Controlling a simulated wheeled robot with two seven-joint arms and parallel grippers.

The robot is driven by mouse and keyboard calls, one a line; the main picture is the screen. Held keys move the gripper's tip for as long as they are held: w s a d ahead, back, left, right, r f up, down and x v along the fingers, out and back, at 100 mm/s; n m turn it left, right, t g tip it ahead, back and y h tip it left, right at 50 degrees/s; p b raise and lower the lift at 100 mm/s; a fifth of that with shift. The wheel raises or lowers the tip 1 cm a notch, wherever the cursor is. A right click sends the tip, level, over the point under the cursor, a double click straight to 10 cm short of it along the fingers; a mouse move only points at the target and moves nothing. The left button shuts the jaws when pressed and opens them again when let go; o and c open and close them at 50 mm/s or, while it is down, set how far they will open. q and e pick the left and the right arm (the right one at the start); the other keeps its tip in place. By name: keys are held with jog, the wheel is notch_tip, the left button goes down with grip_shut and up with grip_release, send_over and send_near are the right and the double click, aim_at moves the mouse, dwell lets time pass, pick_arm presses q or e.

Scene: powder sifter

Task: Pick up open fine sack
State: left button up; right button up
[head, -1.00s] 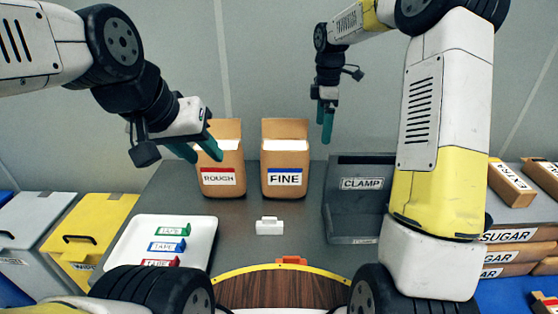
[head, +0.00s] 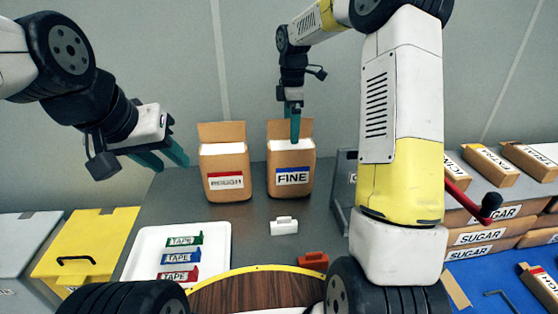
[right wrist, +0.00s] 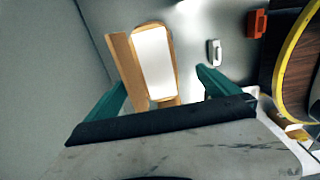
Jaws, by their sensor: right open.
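The open fine sack (head: 291,184) stands upright on the grey table, a brown bag with a blue-striped FINE label and white contents at its open top. It also shows from above in the right wrist view (right wrist: 154,62), between the spread fingers. My right gripper (head: 294,125) points down above the sack's top; in the right wrist view (right wrist: 163,90) its teal fingers are open and empty. Whether a fingertip touches the sack, I cannot tell. My left gripper (head: 166,160) is open and empty, left of the rough sack.
The rough sack (head: 225,188) stands close to the left of the fine sack. A white clip (head: 284,226) and an orange clip (head: 313,260) lie in front. A white tray (head: 143,236) holds tape pieces. Sugar packs (head: 481,237) are stacked at the right.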

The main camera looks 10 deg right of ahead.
jog(key=f, duration=0.7)
jog(key=shift+w+d+f, duration=0.1)
jog(key=shift+w+f, duration=0.1)
jog(key=shift+w, duration=0.2)
jog(key=c, duration=2.1)
jog(key=shift+r, duration=0.1)
